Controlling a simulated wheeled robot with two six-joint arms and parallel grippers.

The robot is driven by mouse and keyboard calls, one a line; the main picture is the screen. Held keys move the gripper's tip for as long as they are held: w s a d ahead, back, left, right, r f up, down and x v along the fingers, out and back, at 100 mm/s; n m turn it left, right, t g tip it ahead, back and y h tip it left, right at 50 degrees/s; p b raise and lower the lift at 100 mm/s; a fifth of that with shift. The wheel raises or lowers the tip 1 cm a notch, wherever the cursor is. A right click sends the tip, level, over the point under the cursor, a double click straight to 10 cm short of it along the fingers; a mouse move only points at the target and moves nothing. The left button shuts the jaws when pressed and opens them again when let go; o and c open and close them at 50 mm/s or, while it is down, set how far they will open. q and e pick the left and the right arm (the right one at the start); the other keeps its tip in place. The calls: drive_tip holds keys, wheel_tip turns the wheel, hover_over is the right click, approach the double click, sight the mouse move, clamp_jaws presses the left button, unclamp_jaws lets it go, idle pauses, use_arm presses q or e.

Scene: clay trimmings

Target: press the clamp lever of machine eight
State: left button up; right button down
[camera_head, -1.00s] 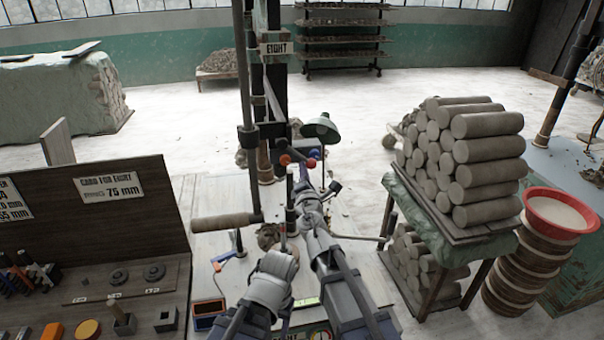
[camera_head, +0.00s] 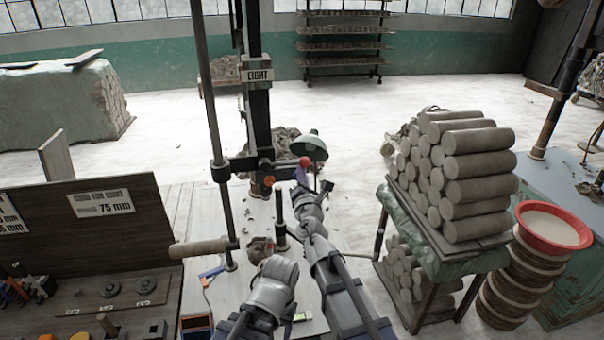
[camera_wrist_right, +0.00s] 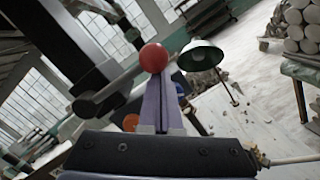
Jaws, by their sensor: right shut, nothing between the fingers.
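Machine eight is the dark upright press whose sign (camera_head: 257,75) reads EIGHT in the head view. A red ball knob (camera_head: 305,162) sits at the right end of its dark crossbar and also shows in the right wrist view (camera_wrist_right: 153,57). My right gripper (camera_head: 302,181) is shut and empty, just below the knob. In the right wrist view its purple fingers (camera_wrist_right: 157,104) point up to the ball; I cannot tell if they touch it.
A wooden-handled bar (camera_head: 205,247) sticks out left of the machine. A green lamp (camera_head: 308,147) stands close behind the knob. Clay rolls (camera_head: 450,170) are stacked on a stand at right, beside a red basin (camera_head: 552,222). A dark tool board (camera_head: 75,225) stands at left.

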drive_tip(key=shift+r, duration=0.2)
idle(0.6)
drive_tip(key=s, duration=0.7)
drive_tip(key=shift+s+d+f+b, duration=0.35)
drive_tip(key=shift+d+f, duration=0.05)
drive_tip(key=shift+f, duration=0.05)
